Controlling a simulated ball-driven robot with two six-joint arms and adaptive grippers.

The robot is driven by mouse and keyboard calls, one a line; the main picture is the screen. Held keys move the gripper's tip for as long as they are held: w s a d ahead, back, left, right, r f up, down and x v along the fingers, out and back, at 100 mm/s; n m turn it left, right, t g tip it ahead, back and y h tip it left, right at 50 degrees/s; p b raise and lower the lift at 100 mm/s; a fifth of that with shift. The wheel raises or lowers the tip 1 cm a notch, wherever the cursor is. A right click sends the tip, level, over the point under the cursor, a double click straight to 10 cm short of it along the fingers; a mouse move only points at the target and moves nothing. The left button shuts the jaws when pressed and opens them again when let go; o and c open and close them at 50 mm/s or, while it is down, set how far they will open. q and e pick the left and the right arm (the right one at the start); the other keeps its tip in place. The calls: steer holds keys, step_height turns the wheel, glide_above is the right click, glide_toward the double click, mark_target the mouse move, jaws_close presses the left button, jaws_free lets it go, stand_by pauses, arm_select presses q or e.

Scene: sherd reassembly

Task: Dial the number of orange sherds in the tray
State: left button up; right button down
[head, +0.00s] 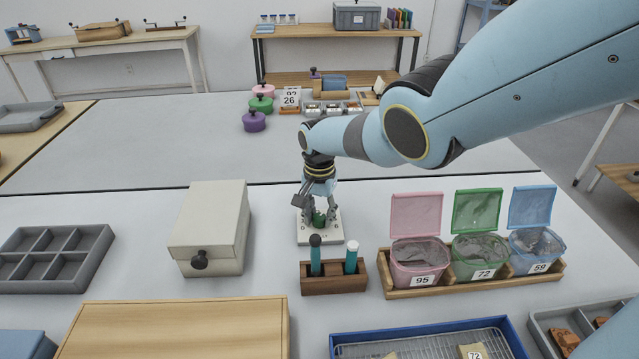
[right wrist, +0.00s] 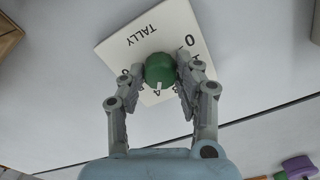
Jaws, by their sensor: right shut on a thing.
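A white plate (head: 306,236) marked TALLY carries a green knob (right wrist: 160,70). The plate also shows in the right wrist view (right wrist: 118,48), with a 0 near one edge and other marks partly hidden. A pale pointer line on the knob faces the bottom of that view. My right gripper (head: 319,217) is shut on the knob, a finger on each side; it also shows in the right wrist view (right wrist: 160,72). Orange-brown sherds (head: 565,339) lie in a grey tray (head: 540,322) at the lower right; the frame edge cuts it off. My left gripper is out of view.
A wooden rack (head: 334,284) with two teal tubes stands just in front of the plate. Three lidded bins (head: 415,262) stand right of it, a cream box (head: 210,228) left. A blue tray (head: 430,328) lies at the front.

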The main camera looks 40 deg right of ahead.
mark_target(319, 217)
steer(key=c, duration=0.9)
jaws_free()
steer(key=shift+r, duration=0.15)
step_height(319, 217, up, 12)
steer(key=shift+f, duration=0.1)
